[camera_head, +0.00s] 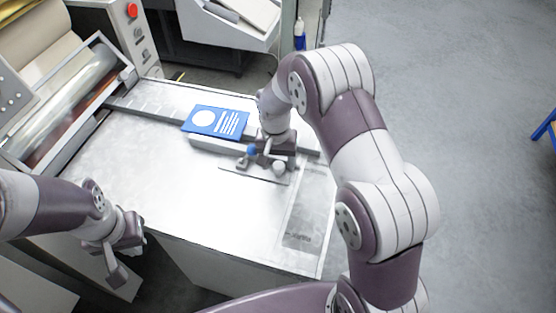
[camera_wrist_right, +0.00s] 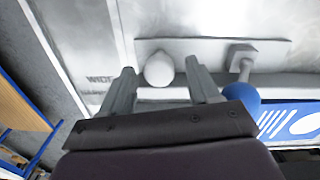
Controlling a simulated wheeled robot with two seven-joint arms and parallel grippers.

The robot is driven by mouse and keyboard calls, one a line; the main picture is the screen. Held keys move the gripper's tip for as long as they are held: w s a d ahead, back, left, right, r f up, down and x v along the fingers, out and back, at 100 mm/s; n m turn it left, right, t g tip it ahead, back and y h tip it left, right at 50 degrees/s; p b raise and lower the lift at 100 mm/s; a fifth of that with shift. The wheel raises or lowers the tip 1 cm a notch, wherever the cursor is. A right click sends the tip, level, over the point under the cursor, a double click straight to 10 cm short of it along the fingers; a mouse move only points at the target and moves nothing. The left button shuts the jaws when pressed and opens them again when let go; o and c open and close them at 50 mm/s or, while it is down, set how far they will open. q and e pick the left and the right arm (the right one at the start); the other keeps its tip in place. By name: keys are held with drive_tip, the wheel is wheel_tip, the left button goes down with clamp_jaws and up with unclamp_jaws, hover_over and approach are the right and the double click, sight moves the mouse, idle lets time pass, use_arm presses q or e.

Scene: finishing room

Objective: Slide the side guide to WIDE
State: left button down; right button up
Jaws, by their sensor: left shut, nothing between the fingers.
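The side guide (camera_head: 215,145) is a light grey bar on the metal table, beside a blue printed sheet (camera_head: 218,122). A blue knob (camera_head: 252,150) and a white ball knob (camera_head: 279,168) are at its right end; the wrist view also shows the blue knob (camera_wrist_right: 248,98) and the white knob (camera_wrist_right: 158,70). My right gripper (camera_wrist_right: 160,82) is open, with its fingers on either side of the white knob and gaps visible. The word WIDE (camera_wrist_right: 98,79) is printed on the table left of the fingers. My left gripper (camera_head: 118,278) is shut and empty off the table's front left.
A roller machine (camera_head: 75,105) stands at the table's left end. A dark rail (camera_head: 160,110) crosses the table behind the guide. The table surface (camera_head: 150,180) in front of the guide is clear. A control box with a red button (camera_head: 132,10) is at the back.

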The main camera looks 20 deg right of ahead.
drive_tip(key=shift+r, duration=0.2)
wheel_tip(320, 180, up, 6)
drive_tip(key=shift+w+a+f+b, duration=0.1)
drive_tip(key=shift+a+b, duration=0.05)
drive_tip(key=shift+b, duration=0.8)
wheel_tip(320, 180, up, 7)
drive_tip(key=p, duration=0.3)
drive_tip(key=shift+f+p, duration=0.2)
drive_tip(key=shift+p, duration=0.1)
drive_tip(key=shift+a, duration=0.1)
